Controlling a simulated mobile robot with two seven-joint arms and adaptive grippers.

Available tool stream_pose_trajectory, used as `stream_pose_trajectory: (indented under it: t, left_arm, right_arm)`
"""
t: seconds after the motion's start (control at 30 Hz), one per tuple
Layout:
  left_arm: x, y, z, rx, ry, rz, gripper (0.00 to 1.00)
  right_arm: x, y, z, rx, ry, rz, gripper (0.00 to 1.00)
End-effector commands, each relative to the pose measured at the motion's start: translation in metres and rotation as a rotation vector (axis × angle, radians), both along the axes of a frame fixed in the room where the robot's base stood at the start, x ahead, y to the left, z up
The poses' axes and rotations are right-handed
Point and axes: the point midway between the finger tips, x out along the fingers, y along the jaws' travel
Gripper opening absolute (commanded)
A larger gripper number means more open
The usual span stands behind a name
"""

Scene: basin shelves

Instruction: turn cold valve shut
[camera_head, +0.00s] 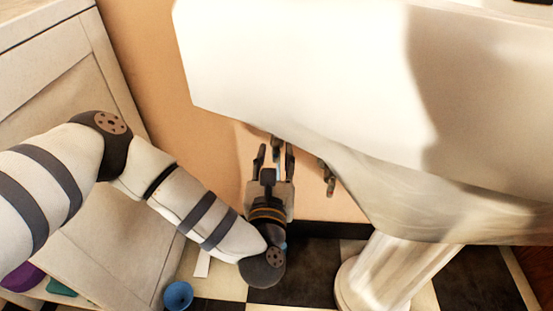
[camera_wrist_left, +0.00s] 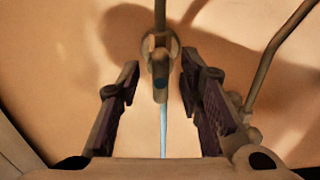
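The cold valve (camera_wrist_left: 160,88) is a bronze-coloured fitting with a blue mark, on the wall in the left wrist view, with a pipe rising from it. Its handle hangs straight down in that view. A thin pale blue streak shows below it. In the head view the valve (camera_head: 277,141) is partly hidden behind my left gripper (camera_head: 275,150), under the basin. My left gripper (camera_wrist_left: 160,65) is open, with one finger on each side of the valve and gaps on both sides. My right gripper is not in view.
The white basin (camera_head: 300,70) hangs over the valves, with its pedestal (camera_head: 385,265) to the right. A second bronze valve (camera_head: 326,178) sits right of my gripper. A cabinet (camera_head: 50,75) stands at left. A blue cup (camera_head: 178,295) is on the checkered floor.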

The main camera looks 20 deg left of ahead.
Motion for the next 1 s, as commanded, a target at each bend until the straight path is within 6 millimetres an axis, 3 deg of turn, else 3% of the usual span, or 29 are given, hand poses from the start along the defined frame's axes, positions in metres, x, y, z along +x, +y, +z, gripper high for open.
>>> stream_pose_trajectory:
  t: [0.27, 0.43, 0.77, 1.0]
  left_arm:
    - [0.0036, 0.001, 0.0009, 0.0, 0.0, 0.0, 0.33]
    - [0.0034, 0.001, 0.0007, 0.0, 0.0, 0.0, 0.0]
    - [0.0031, 0.0009, 0.0009, 0.016, 0.005, 0.0, 0.0]
    - [0.0032, 0.0005, 0.0026, 0.121, 0.034, 0.0, 0.0]
  right_arm:
    - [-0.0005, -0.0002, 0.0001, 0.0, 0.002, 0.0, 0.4]
    - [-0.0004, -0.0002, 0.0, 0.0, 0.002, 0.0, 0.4]
    - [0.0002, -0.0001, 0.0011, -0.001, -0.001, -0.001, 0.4]
    - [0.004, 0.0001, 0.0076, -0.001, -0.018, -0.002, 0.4]
